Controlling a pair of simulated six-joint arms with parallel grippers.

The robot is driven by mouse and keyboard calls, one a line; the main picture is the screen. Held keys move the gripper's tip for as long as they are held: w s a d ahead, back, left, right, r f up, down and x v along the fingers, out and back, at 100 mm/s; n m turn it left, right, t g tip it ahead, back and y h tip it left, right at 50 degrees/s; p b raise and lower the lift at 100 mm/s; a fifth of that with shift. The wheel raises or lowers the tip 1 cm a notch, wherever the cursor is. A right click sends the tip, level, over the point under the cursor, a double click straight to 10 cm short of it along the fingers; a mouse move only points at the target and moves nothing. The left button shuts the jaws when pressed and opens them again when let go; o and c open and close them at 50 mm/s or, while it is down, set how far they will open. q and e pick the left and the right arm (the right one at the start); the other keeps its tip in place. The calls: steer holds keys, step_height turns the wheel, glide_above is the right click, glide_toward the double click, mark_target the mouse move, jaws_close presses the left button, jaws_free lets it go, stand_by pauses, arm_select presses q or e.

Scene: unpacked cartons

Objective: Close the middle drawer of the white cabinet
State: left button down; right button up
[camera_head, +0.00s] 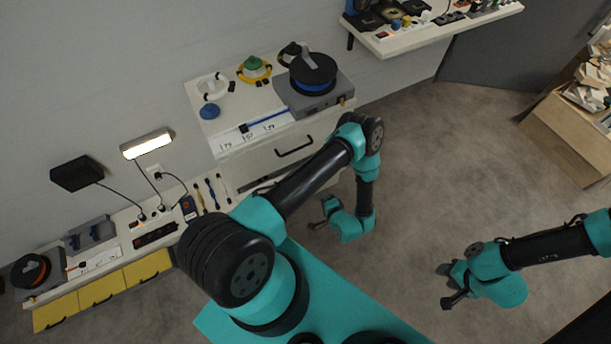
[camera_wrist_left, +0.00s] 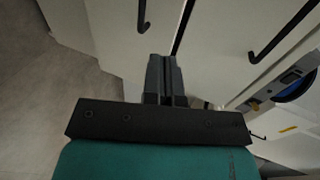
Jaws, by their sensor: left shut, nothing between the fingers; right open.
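The white cabinet (camera_head: 272,165) stands against the wall; its upper drawer handle (camera_head: 295,147) shows, while my left arm covers much of its lower front. In the left wrist view, several dark handles cross the white fronts. The middle handle (camera_wrist_left: 182,27) appears to belong to the middle drawer; how far that drawer stands out is hard to tell. My left gripper (camera_head: 323,212) is shut and empty, in front of the cabinet's lower part. Its fingers (camera_wrist_left: 163,72) point toward the fronts near the middle handle; contact cannot be told. My right gripper (camera_head: 446,286) is open and empty over the floor.
A dark reel (camera_head: 313,70) on a grey box and coiled cables sit on the cabinet top. A low bench with yellow drawers (camera_head: 102,290) is at left. The floor between is clear.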

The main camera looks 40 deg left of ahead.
arm_select(q)
steer(key=shift+s+a+r+y, duration=0.1)
steer(key=shift+s+r+y, duration=0.15)
steer(key=shift+y, duration=0.05)
steer(key=x, duration=1.3)
steer(key=shift+a+r, duration=0.1)
steer(key=shift+r, duration=0.2)
steer(key=shift+w+a, duration=0.25)
steer(key=shift+a, duration=0.15)
